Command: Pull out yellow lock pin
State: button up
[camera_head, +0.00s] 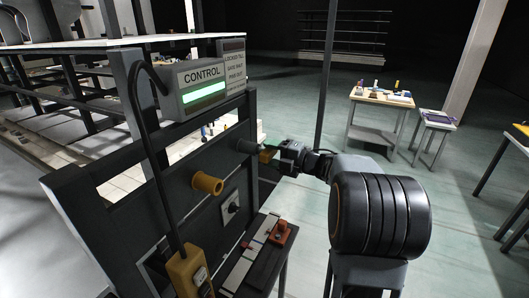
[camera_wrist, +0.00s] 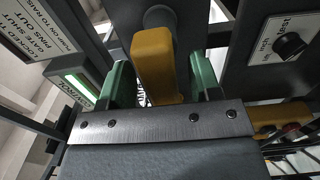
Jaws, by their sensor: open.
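A yellow lock pin handle (camera_head: 267,156) is at the right end of the dark control frame in the head view, by a grey round boss (camera_head: 247,146). In the wrist view the yellow handle (camera_wrist: 155,62) stands between my gripper's two green fingers, with the grey boss (camera_wrist: 161,16) behind it. My gripper (camera_head: 273,149) is open around the handle. A gap shows on the left side; the right finger is very close, and I cannot tell if it touches. A second yellow part, a hollow cylinder (camera_head: 207,184), sticks out of the frame further left.
A grey control box (camera_head: 200,90) with a lit green strip and a sign (camera_head: 234,66) sit above the frame. A yellow cable box (camera_head: 188,270) hangs at the front. A narrow bench (camera_head: 252,262) holds a red block (camera_head: 281,232). Open floor lies to the right, before tables.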

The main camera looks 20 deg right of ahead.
jog(key=shift+b, duration=0.4)
dwell(0.3)
grip_shut()
jog(key=c, duration=0.6)
grip_release()
jog(key=c, duration=0.4)
jog(key=shift+s+d, duration=0.2)
jog(key=shift+b+v, duration=0.85)
jog(key=shift+v, duration=2.5)
